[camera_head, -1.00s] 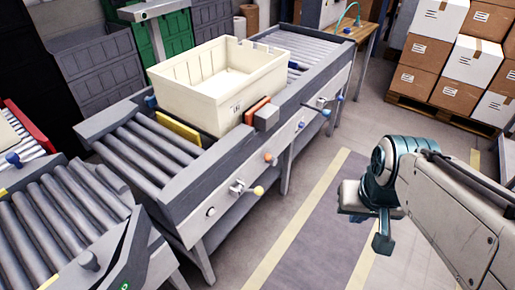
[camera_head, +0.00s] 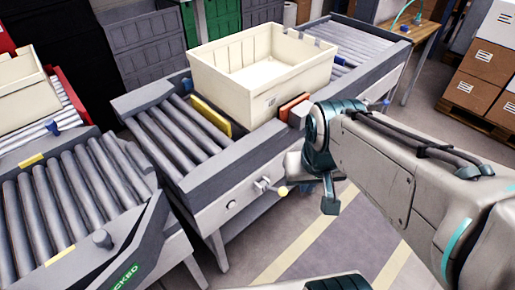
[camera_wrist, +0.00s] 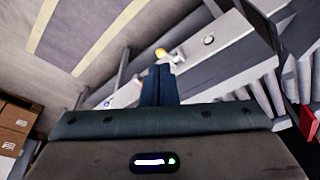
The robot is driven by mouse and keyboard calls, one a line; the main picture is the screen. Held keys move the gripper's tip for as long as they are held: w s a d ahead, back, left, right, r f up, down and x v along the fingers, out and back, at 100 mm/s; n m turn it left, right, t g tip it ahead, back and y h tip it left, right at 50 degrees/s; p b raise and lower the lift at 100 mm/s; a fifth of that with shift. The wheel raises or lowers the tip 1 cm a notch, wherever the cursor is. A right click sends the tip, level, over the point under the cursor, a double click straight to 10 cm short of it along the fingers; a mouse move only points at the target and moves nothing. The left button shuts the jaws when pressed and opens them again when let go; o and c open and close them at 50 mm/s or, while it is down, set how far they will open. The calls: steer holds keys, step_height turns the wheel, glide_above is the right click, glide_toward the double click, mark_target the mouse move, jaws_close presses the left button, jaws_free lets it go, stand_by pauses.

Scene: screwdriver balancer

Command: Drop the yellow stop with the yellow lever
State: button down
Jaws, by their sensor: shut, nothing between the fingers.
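The yellow stop (camera_head: 212,116) stands up as a plate between the rollers, at the near left end of a cream crate. The yellow lever (camera_head: 282,191) is a small yellow knob on a metal mount on the conveyor's side. It also shows in the wrist view (camera_wrist: 161,53), just beyond my fingertips. My gripper (camera_head: 330,206) is shut and empty, pointing down to the right of the lever in the head view. In the wrist view its fingers (camera_wrist: 158,82) are together. I cannot tell whether they touch the knob; a gap seems to remain.
The cream crate (camera_head: 262,95) sits on the conveyor, with an orange stop (camera_head: 294,108) on its right. A round white button (camera_head: 231,204) is left of the lever. A second roller conveyor (camera_head: 60,205) stands at the left. The floor in front is clear.

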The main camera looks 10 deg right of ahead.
stand_by(0.3)
steer(key=w+a+f+n+g+b, duration=0.1)
steer(key=w+f+n+b, duration=0.2)
steer(key=w+f, duration=0.3)
steer(key=w+a+f+n+g+b, duration=0.1)
steer(key=w+f+n+b, duration=0.3)
steer(key=w, duration=1.1)
step_height(320, 180, down, 4)
steer(key=shift+a+r, duration=0.15)
steer(key=shift+r, duration=0.05)
steer(key=shift+f, duration=0.1)
